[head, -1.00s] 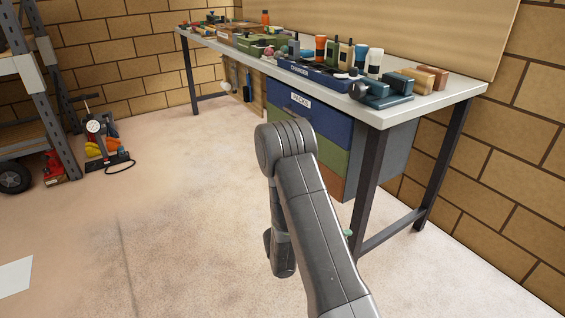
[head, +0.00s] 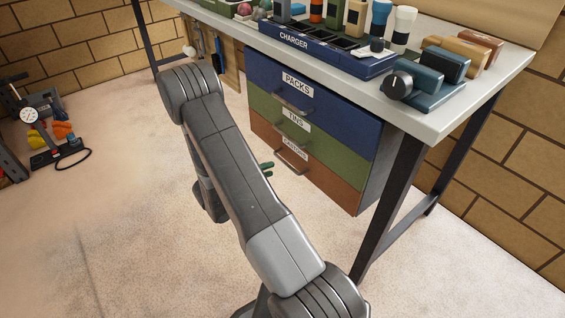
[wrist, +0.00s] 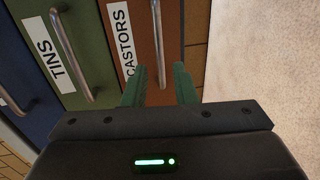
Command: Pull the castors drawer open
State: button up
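The castors drawer (head: 335,188) is the orange-brown bottom front of the drawer unit under the bench. It looks flush with the drawers above, so shut. Its metal bar handle (head: 291,160) sits just below the CASTORS label; in the wrist view the handle (wrist: 157,40) runs up the picture. My gripper (wrist: 160,88) is open, its two green fingers apart with nothing between them. The handle lies ahead of the gap between them, apart from the fingertips as far as I can tell. In the head view only the green fingertips (head: 267,168) show, left of the handle; my arm hides the rest.
Above are the green tins drawer (head: 330,140) and the blue packs drawer (head: 335,107), both with bar handles. A bench leg (head: 392,205) stands to the right. The bench top (head: 440,118) holds a charger tray (head: 320,50) and other items. The floor in front is clear.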

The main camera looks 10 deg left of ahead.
aim_at(285, 162)
jog(key=b+x, duration=0.1)
jog(key=x, duration=0.7)
jog(key=shift+w, duration=0.35)
grip_shut()
